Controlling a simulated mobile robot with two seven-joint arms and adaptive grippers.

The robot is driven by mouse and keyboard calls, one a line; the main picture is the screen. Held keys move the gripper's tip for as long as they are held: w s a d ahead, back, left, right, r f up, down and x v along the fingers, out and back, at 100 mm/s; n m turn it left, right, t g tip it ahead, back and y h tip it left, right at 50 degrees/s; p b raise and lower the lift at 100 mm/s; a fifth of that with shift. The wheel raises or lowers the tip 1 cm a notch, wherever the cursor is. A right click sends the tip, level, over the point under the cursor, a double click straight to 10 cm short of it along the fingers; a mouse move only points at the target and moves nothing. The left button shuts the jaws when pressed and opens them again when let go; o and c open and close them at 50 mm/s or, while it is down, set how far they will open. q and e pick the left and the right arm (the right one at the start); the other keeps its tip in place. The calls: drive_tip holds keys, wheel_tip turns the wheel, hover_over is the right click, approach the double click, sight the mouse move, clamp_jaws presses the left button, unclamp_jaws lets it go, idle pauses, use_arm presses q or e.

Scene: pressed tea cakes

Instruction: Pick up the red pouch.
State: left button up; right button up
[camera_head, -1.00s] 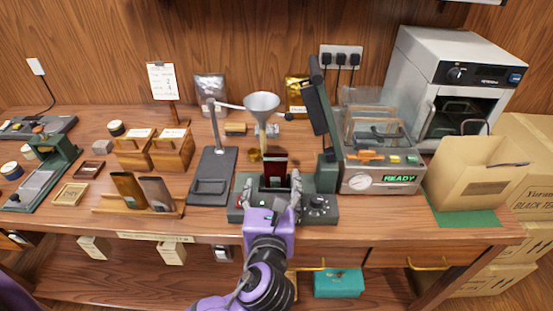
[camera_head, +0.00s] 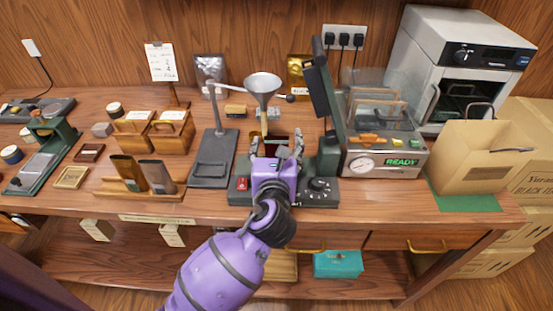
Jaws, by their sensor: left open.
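The red pouch (camera_head: 279,148) stands in the dark sealing machine (camera_head: 322,191) below the funnel. Only a small dark red part of it shows; my left gripper hides most of it. My left gripper (camera_head: 276,150) is open, with its fingers on either side of the pouch. I cannot tell whether the fingers touch it. My right gripper is not in view.
A metal funnel (camera_head: 263,86) on a stand (camera_head: 209,174) hangs just above the gripper. The sealer's raised arm (camera_head: 330,110) and a machine reading READY (camera_head: 383,164) stand close on the right. A wooden rack with brown pouches (camera_head: 137,186) is to the left.

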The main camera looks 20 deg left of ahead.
use_arm(q)
drive_tip(key=c, duration=1)
drive_tip(key=shift+c, duration=0.5)
